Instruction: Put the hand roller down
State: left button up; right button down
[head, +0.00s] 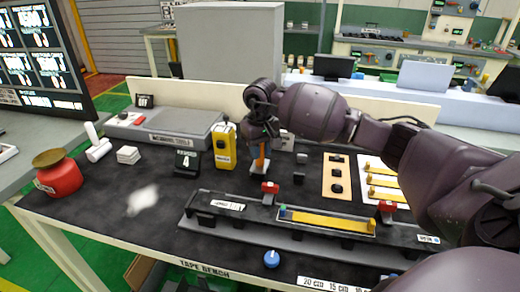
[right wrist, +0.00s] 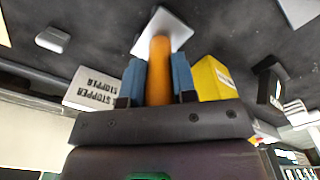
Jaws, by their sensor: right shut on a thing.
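The hand roller (head: 261,158) has an orange handle and a pale, flat end piece. My right gripper (head: 262,140) is shut on its handle above the black bench mat (head: 150,215), just right of the yellow device. In the right wrist view, the orange handle (right wrist: 160,62) sits between the two blue fingertips, and the pale end piece (right wrist: 163,28) points away from the gripper toward the dark surface. I cannot tell whether it touches the mat. My left gripper is not in view.
A yellow device (head: 224,147) stands just left of the roller. A long dark fixture (head: 215,222) with a yellow strip (head: 325,222) lies in front. A red pot (head: 60,178) is far left. The mat's left front is mostly clear.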

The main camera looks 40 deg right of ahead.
jog(key=shift+s+f, duration=0.15)
jog(key=shift+f, duration=0.45)
jog(key=c, duration=0.9)
grip_release()
jog(key=shift+f, duration=0.15)
jog(key=shift+r+p, duration=0.3)
jog(key=shift+r, duration=0.15)
jog(key=r, duration=1.2)
jog(key=shift+w+r, duration=0.15)
jog(key=shift+w, duration=0.05)
jog(key=shift+r, duration=0.3)
